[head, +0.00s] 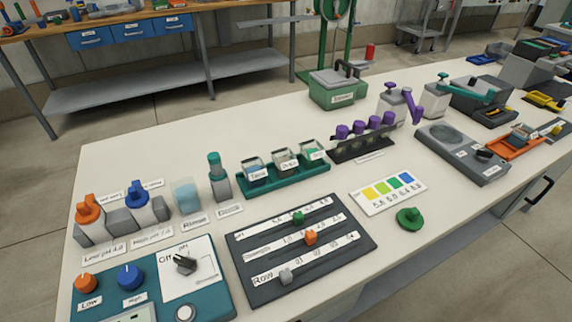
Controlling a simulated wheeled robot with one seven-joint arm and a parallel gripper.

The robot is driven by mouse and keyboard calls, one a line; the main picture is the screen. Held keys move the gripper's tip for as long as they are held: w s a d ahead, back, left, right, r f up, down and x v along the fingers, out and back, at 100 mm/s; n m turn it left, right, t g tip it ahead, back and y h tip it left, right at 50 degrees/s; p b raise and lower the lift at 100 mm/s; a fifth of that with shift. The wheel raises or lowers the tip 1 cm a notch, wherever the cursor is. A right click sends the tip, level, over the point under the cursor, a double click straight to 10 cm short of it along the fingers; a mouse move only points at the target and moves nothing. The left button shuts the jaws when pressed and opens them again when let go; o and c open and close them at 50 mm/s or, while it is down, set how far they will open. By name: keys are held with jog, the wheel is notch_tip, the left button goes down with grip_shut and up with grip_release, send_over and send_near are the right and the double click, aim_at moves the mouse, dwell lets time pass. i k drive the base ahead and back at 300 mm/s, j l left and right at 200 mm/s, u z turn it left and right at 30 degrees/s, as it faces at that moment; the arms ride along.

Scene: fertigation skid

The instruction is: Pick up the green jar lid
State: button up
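A green lid (409,220), a round disc with a raised knob on top, lies on the white tabletop near its front edge. It is right of the dark slider board and just below the colour chart. I take it to be the green jar lid. It lies clear of the things around it, and nothing covers it. My gripper is not in view.
The white table (330,205) is crowded. Nearby are the slider board (300,250), the colour chart (388,192), a grey scale (462,152), a green tray of jars (285,180) and a rack of purple-capped vials (362,148). Bare tabletop surrounds the lid.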

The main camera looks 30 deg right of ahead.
aim_at(411, 219)
jog(key=i+l+u, duration=0.15)
jog(key=l, duration=0.85)
jog(key=l+u, duration=0.15)
jog(key=l, duration=0.9)
jog(key=u, duration=1.35)
